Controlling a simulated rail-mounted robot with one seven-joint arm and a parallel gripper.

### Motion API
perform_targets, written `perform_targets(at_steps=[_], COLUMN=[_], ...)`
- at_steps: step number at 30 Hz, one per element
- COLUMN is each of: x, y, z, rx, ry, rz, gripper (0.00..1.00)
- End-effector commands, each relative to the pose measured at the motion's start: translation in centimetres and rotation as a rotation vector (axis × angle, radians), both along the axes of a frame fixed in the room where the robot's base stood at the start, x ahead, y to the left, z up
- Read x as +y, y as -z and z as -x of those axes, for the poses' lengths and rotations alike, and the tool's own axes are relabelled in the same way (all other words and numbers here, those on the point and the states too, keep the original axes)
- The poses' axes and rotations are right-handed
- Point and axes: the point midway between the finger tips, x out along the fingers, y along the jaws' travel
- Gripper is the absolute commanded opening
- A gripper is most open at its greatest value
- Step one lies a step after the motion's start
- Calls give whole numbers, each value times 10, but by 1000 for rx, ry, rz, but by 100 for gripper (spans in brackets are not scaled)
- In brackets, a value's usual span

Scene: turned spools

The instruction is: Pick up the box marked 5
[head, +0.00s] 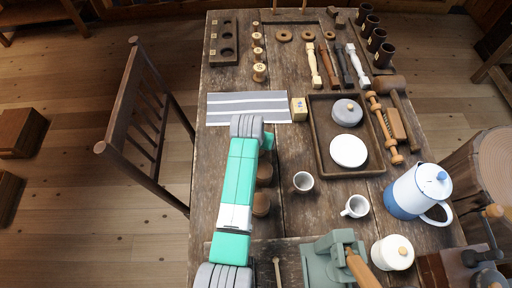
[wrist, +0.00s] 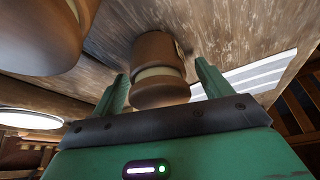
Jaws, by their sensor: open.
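In the head view my gripper (head: 268,142) is partly hidden by my arm, below the striped cloth and left of the box. In the wrist view my gripper (wrist: 160,82) is open. A turned brown wooden piece with a pale band (wrist: 158,70) shows between and beyond its fingers; I cannot tell whether they touch it. The box cannot be made out in the wrist view.
The tray (head: 318,150) holds a grey lidded pot and a white disc. Two brown wooden pieces (head: 264,180) stand right of my arm. The striped cloth (head: 248,107) lies flat.

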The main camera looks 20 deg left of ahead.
Motion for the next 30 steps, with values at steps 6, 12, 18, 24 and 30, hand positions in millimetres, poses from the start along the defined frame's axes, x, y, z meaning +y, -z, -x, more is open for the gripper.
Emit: perform_targets(at_steps=[6, 12, 18, 24, 30], x=[0, 0, 0, 0, 5], y=[-1, -1, -3, -24, -40], z=[0, 0, 0, 0, 17], rx=[0, 0, 0, -2, 2], ry=[0, 0, 0, 0, -3], rz=[0, 0, 0, 0, 1], gripper=[50, 29, 29, 29, 29])
